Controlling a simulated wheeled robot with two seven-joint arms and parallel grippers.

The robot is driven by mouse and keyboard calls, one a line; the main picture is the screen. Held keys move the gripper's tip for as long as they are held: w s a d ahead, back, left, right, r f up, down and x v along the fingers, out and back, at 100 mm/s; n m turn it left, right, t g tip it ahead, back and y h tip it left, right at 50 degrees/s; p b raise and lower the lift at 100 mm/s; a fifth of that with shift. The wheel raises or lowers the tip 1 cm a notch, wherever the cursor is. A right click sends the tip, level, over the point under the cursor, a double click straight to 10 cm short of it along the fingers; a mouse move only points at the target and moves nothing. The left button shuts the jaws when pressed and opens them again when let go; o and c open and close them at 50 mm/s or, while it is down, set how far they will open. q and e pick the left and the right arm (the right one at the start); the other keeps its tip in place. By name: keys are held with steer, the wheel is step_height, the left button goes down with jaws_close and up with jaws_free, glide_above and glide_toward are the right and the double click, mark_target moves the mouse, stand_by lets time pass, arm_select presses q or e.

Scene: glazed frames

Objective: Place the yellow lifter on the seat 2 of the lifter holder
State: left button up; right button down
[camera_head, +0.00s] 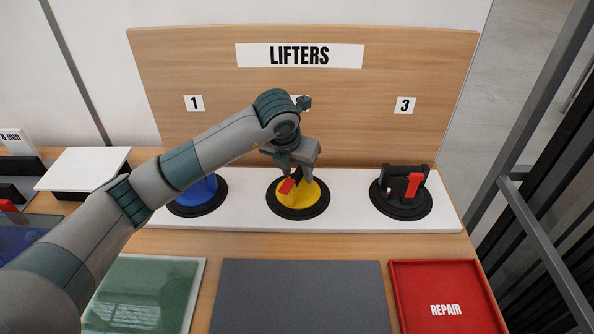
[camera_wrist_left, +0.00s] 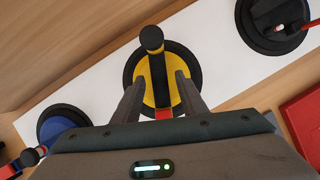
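The yellow lifter (camera_head: 312,198), with a black rim, a black handle and a red part, rests flat on the middle seat of the white lifter holder (camera_head: 245,216). This place lies between the signs 1 and 3; the middle sign is mostly hidden behind my left arm. My left gripper (camera_head: 294,176) is directly above the yellow lifter, pointing down. In the left wrist view, its fingers (camera_wrist_left: 160,88) stand apart on both sides of the black handle of the yellow lifter (camera_wrist_left: 176,61), with yellow showing between. My right gripper is not in view.
A blue lifter (camera_head: 198,192) sits below sign 1 and a black lifter with a red part (camera_head: 402,192) below sign 3. In front lie a green glass panel (camera_head: 145,295), a grey mat (camera_head: 300,297) and a red REPAIR tray (camera_head: 440,285). A wooden LIFTERS board (camera_head: 350,130) stands behind.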

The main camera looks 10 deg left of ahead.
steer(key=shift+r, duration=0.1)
arm_select(q)
steer(key=shift+r, duration=0.15)
